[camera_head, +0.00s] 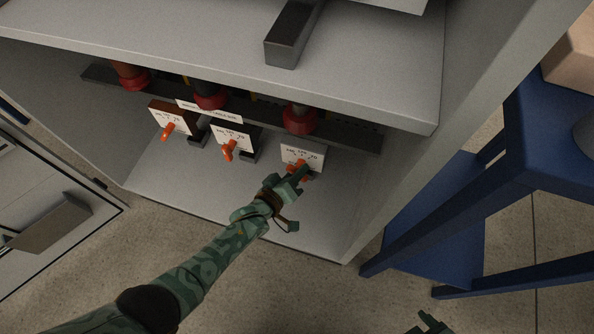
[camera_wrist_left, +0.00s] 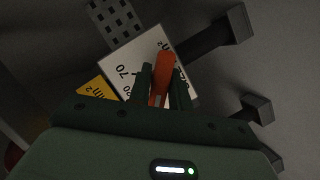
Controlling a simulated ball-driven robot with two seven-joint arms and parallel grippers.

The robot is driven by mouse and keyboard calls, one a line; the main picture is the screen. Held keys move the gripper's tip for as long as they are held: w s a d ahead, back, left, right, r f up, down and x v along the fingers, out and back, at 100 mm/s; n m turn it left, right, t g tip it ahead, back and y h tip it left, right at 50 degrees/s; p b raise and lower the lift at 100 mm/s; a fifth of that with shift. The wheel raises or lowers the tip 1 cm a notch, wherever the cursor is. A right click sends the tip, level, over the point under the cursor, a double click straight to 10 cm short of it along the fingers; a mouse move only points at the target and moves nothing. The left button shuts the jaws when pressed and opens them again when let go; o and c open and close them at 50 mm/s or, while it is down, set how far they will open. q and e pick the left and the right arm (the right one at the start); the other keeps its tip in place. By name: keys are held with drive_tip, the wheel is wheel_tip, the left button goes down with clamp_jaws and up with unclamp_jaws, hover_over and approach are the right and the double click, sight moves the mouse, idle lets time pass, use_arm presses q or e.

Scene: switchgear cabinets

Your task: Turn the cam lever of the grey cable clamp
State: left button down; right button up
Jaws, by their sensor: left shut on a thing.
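Three cable clamps with white scale plates and orange cam levers stand in a row in the cabinet. The right clamp, apparently the grey one, has its white plate (camera_head: 303,154) facing me, and its orange lever (camera_head: 295,168) is partly hidden by my left gripper (camera_head: 300,176). In the left wrist view the orange lever (camera_wrist_left: 163,72) stands between the dark fingers of my left gripper (camera_wrist_left: 162,85), which is shut on it. The plate (camera_wrist_left: 128,58) is behind, with "70" readable. My right gripper (camera_head: 431,322) shows only in part at the bottom edge; its jaw state is unclear.
To the left are the brown clamp's lever (camera_head: 167,130) and the black clamp's lever (camera_head: 229,149). Red-collared cables (camera_head: 299,120) rise above the clamps. The cabinet's side wall (camera_head: 400,165) is close on the right, with a blue stand (camera_head: 450,225) beyond it.

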use_arm(q)
drive_tip(key=n+h, duration=0.2)
drive_tip(key=n, duration=0.2)
drive_tip(key=shift+f+t, duration=0.1)
drive_tip(key=shift+t, duration=0.2)
use_arm(e)
drive_tip(key=shift+w, duration=0.1)
use_arm(q)
drive_tip(key=shift+s+a, duration=0.1)
idle(0.5)
drive_tip(key=c, duration=1.4)
unclamp_jaws()
use_arm(e)
drive_tip(key=shift+a, duration=0.1)
use_arm(q)
drive_tip(key=shift+o, duration=0.2)
use_arm(e)
drive_tip(key=shift+r, duration=0.15)
